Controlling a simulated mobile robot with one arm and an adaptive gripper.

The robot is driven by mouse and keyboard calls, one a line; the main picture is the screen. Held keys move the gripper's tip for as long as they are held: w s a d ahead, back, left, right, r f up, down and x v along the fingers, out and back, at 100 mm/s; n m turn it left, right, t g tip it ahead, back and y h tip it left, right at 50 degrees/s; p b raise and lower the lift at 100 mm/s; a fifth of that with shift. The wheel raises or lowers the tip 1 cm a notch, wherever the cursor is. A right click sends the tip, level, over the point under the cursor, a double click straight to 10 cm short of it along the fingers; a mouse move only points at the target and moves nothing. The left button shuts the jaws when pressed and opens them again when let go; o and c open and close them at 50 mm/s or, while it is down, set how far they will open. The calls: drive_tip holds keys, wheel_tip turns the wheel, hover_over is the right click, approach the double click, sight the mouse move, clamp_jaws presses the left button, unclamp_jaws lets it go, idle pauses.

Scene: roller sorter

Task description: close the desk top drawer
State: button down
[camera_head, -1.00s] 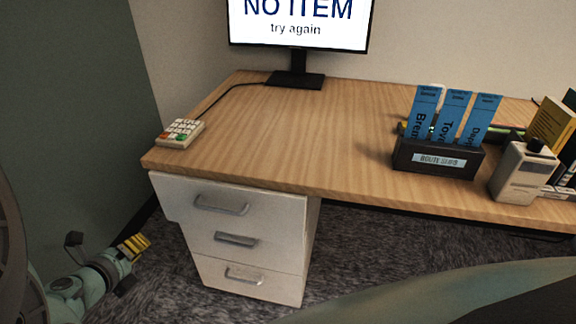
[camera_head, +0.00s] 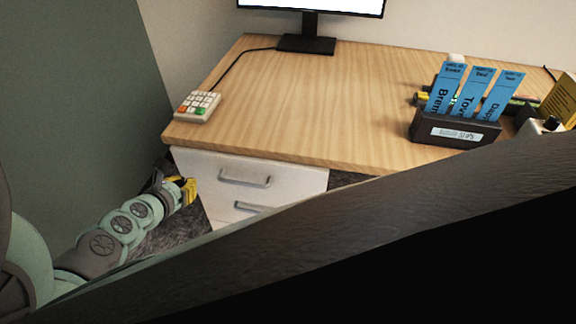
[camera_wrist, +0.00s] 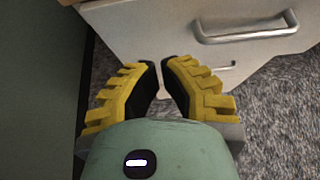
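The desk (camera_head: 300,100) has a white drawer unit under its left end. The top drawer (camera_head: 205,167) has a grey bar handle (camera_head: 245,178); its front appears to stick out a little past the drawers below. In the wrist view its front (camera_wrist: 150,25) and handle (camera_wrist: 245,30) fill the top. My gripper (camera_head: 188,188) is at the left edge of the drawer front, apart from the handle. In the wrist view the yellow fingers of my gripper (camera_wrist: 161,64) have their tips nearly together, with nothing between them. Whether they touch the drawer is unclear.
A keypad (camera_head: 198,106) sits at the desk's left corner. A black holder (camera_head: 425,125) with blue strips stands on the right, below a monitor (camera_head: 307,45) at the back. A dark green wall (camera_head: 85,100) is close on the left.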

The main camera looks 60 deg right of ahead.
sight(202, 158)
drive_tip(key=x, duration=0.4)
drive_tip(key=r+b+x, duration=0.1)
drive_tip(key=x, duration=0.1)
drive_tip(key=shift+w+d, duration=0.1)
drive_tip(key=shift+d, duration=0.55)
drive_tip(key=shift+w+d+f, duration=0.1)
drive_tip(key=shift+w+d, duration=0.15)
drive_tip(key=shift+d, duration=0.3)
drive_tip(key=shift+w+d+f+b, duration=0.1)
drive_tip(key=shift+w+d+b, duration=0.1)
drive_tip(key=shift+d+b, duration=0.2)
drive_tip(key=d, duration=0.2)
drive_tip(key=w+d+b, duration=0.1)
drive_tip(key=shift+w+d, duration=0.2)
drive_tip(key=shift+d, duration=0.15)
drive_tip(key=shift+a, duration=0.15)
drive_tip(key=shift+a, duration=0.15)
